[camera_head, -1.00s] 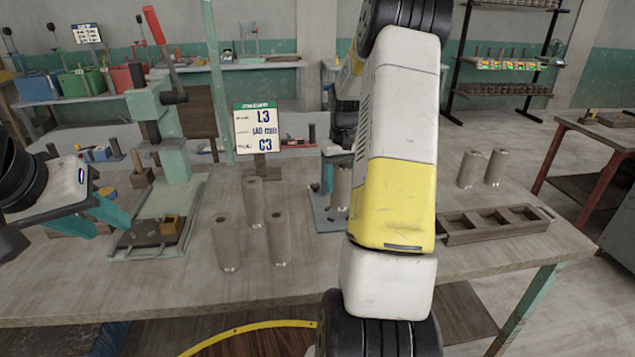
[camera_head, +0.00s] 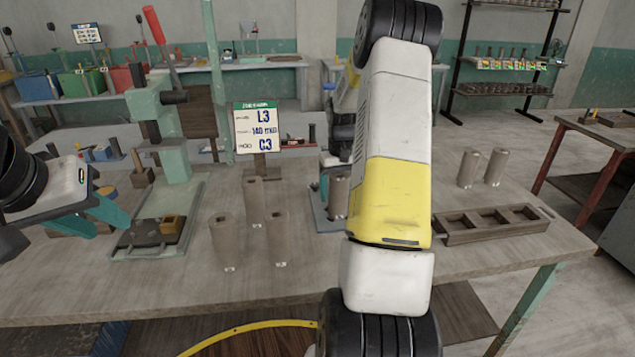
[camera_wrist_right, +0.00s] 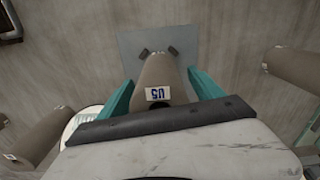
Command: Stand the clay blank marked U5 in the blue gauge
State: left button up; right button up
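The brown clay blank marked U5 (camera_wrist_right: 158,75) is between the teal fingers of my right gripper (camera_wrist_right: 161,80), which look closed against its sides. Its label faces the wrist camera. In the head view this blank (camera_head: 338,197) shows partly beside my right arm, over the blue-grey plate of the gauge (camera_head: 322,222). The plate (camera_wrist_right: 205,42), with two dark blocks, lies beyond the blank in the wrist view. Whether the blank's foot touches the plate I cannot tell. My left gripper (camera_head: 112,226) is open and empty at the left.
Several blanks stand near the gauge, among them a front one (camera_head: 224,242). Two more (camera_head: 468,168) stand at the right. A wooden compartment tray (camera_head: 452,240) lies right of my arm. A green lever press (camera_head: 172,160) and a sign (camera_head: 256,127) stand at left and back.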

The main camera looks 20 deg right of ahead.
jog(key=shift+r, duration=0.1)
notch_tip(320, 180, up, 12)
jog(key=s+a+r+t, duration=0.2)
jog(key=s+a+r, duration=0.3)
jog(key=a+r, duration=0.3)
jog(key=s+a+r+n+t+y, duration=0.1)
jog(key=s+a+t, duration=0.1)
jog(key=s+a, duration=0.5)
jog(key=s+a+r+t+y, duration=0.1)
jog(key=s+a, duration=0.5)
jog(key=s, duration=0.7)
jog(key=shift+s+a+r+n+t, duration=0.4)
jog(key=shift+r+t, duration=0.1)
jog(key=shift+t, duration=0.1)
jog(key=shift+d, duration=0.15)
